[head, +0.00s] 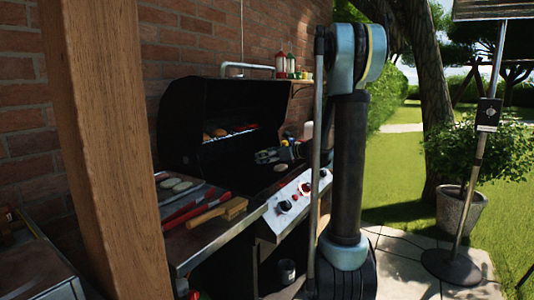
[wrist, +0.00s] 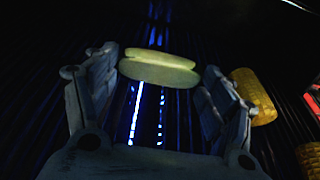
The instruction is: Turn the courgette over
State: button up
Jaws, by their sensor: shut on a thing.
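The courgette (wrist: 158,73) is a pale green, flat oval slice in the wrist view, with a lengthwise line between a narrow upper band and a broader lower one. My gripper (wrist: 158,62) has a finger at each end of it and is shut on it. Dark grill bars lie beyond and below; whether the slice touches them I cannot tell. In the head view my gripper (head: 266,156) is over the open grill, and the courgette cannot be made out there.
Yellow corn (wrist: 254,95) lies close to the right finger. The raised black grill lid (head: 190,115) stands behind, with food on a rack (head: 228,132). Blue flame glows under the bars. A tray (head: 163,192) with pale slices, red tongs (head: 195,208) and a wooden-handled tool (head: 215,213) lie left.

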jog(key=shift+f, duration=0.45)
jog(key=o, duration=1.1)
jog(key=shift+o, duration=0.2)
jog(key=shift+d, duration=0.1)
jog(key=v, duration=1)
jog(key=shift+s+d, duration=0.1)
jog(key=shift+d, duration=0.1)
jog(key=shift+s+d+r, duration=0.2)
jog(key=shift+s+d, duration=0.2)
jog(key=shift+d, duration=0.1)
jog(key=shift+s, duration=0.1)
